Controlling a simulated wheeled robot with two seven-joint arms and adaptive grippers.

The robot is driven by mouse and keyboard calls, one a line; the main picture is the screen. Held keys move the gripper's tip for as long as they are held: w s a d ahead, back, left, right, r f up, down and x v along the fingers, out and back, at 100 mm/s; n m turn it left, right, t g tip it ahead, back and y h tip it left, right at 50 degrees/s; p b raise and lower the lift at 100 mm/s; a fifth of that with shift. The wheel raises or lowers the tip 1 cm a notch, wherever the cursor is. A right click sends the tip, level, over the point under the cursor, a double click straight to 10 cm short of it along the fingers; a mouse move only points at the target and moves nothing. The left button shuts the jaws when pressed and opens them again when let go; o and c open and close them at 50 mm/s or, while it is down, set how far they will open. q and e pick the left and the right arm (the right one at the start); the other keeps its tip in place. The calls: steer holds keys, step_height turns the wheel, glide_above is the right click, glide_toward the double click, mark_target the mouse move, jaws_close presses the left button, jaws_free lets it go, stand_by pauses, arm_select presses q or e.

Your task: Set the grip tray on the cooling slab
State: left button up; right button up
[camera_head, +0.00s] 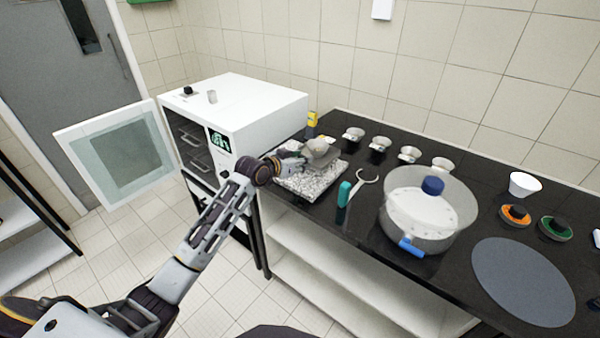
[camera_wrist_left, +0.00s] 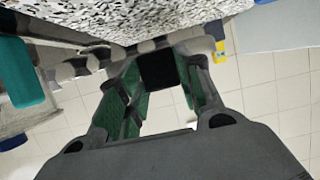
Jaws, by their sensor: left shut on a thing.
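The cooling slab (camera_head: 312,184) is a speckled black-and-white stone block on the black bench, beside the white oven. The grip tray (camera_head: 325,162) is a dark grey piece over the slab, with a small pale bowl (camera_head: 317,148) on it. My left gripper (camera_head: 288,161) reaches in from the left and is shut on the tray. In the left wrist view my left gripper (camera_wrist_left: 155,92) has green-lined fingers around a dark block (camera_wrist_left: 157,70). The speckled slab (camera_wrist_left: 120,22) fills the top there. I cannot tell whether the tray touches the slab. My right gripper is not in view.
The white oven (camera_head: 245,110) stands left with its glass door (camera_head: 115,155) open. Right of the slab are a teal-handled tool (camera_head: 343,195), a clear round vessel (camera_head: 430,215) with a blue knob, several small cups along the back, and a grey disc (camera_head: 523,281).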

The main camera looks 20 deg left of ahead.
mark_target(300, 180)
arm_select(q)
steer(key=shift+f, duration=2.4)
steer(key=o, duration=1.3)
steer(key=shift+f, duration=0.15)
steer(key=shift+c, duration=0.2)
steer(key=v, duration=1.2)
